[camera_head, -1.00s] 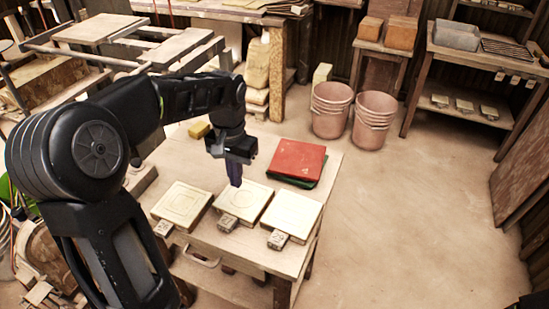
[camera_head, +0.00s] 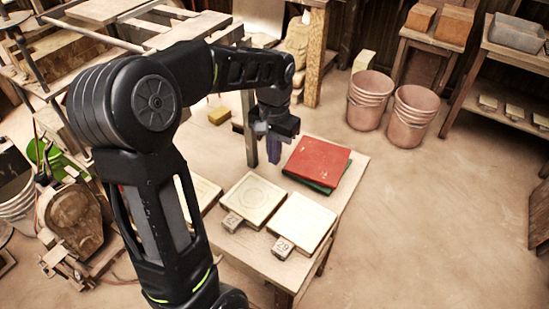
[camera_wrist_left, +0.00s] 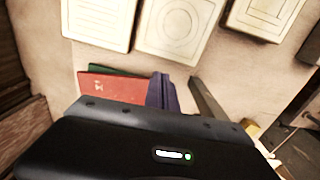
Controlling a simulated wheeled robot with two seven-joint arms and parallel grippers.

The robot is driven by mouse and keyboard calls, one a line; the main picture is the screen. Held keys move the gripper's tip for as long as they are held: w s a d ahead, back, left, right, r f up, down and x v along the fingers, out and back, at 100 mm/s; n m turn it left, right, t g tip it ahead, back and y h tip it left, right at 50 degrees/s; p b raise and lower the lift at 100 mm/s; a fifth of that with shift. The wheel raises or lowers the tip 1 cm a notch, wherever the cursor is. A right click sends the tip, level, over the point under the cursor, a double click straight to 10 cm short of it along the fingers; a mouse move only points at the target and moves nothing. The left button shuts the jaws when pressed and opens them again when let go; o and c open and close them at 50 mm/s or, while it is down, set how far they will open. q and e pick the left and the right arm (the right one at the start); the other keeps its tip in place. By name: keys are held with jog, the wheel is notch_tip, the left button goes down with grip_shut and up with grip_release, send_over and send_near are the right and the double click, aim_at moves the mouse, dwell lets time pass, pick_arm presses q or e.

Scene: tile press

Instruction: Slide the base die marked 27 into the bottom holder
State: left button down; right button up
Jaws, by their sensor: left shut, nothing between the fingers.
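Three square cream dies lie on the small wooden table. The left one (camera_head: 207,191) is partly hidden behind my left arm. The middle die (camera_head: 253,198) has a ring pattern and a tag (camera_head: 232,222) with a number I cannot read surely. The right die (camera_head: 304,218) looks plain and its tag (camera_head: 283,247) reads 29. In the left wrist view they line the top edge: plain die (camera_wrist_left: 98,22), ring die (camera_wrist_left: 180,28), squares die (camera_wrist_left: 266,14). My left gripper (camera_head: 274,158) is shut and empty, beyond the middle die. I cannot identify die 27 or the bottom holder.
A red book-like slab (camera_head: 318,160) on a green one lies right of my left gripper. A yellow block (camera_head: 219,116) sits farther back. Pink buckets (camera_head: 371,103) stand on the floor behind the table. The floor at right is clear.

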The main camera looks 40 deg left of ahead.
aim_at(274, 177)
pick_arm(q)
notch_tip(274, 177, down, 9)
jog(key=shift+r+p, duration=0.1)
jog(key=shift+p, duration=0.5)
pick_arm(e)
jog(key=shift+s+r, duration=0.1)
jog(key=shift+r, duration=0.45)
